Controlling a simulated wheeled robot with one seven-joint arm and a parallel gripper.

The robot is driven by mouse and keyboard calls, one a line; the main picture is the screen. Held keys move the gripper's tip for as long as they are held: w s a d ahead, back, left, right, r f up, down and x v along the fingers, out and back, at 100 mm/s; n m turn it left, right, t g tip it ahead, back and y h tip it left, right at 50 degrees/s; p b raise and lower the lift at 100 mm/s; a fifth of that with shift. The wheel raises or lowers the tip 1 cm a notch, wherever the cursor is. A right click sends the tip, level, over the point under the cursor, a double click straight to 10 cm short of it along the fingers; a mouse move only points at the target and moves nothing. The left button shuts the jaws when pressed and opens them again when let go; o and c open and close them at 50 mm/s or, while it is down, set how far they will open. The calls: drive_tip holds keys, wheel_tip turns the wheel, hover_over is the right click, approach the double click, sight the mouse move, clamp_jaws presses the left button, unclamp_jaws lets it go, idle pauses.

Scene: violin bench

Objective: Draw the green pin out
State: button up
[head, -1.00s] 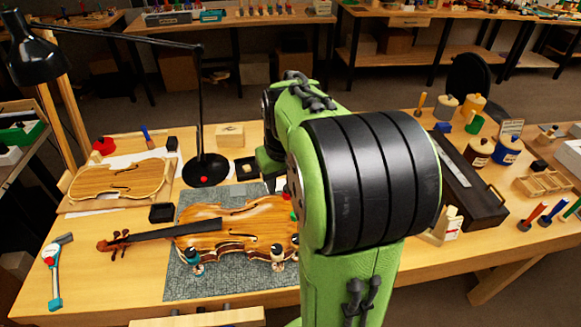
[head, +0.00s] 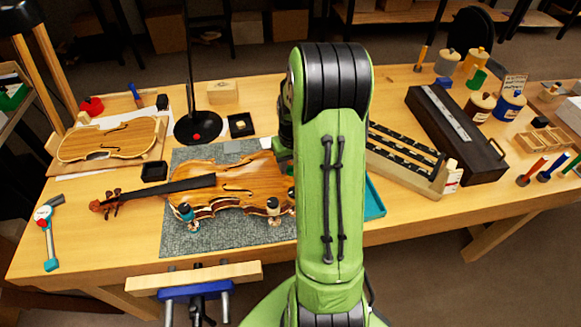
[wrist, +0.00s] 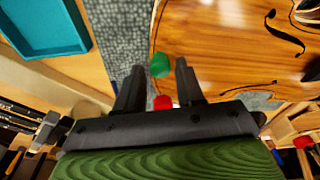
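The green pin (wrist: 160,65) shows in the wrist view as a short green head at the edge of the violin (wrist: 225,45). My gripper (wrist: 160,72) is open, with one dark finger on each side of the green pin; I cannot tell whether either finger touches it. A red pin head (wrist: 162,102) shows between the fingers, closer to the palm. In the head view the violin (head: 240,183) lies on a grey mat (head: 235,240); my arm hides its right end and my gripper.
A teal tray (head: 374,200) stands right of my arm and shows in the wrist view (wrist: 45,45). A slotted rack (head: 405,155) and a long dark case (head: 455,135) lie further right. A lamp base (head: 198,128) and small black box (head: 240,125) stand behind the violin.

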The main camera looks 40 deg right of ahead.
drive_tip(key=shift+f, duration=0.55)
clamp_jaws()
drive_tip(key=shift+r, duration=0.1)
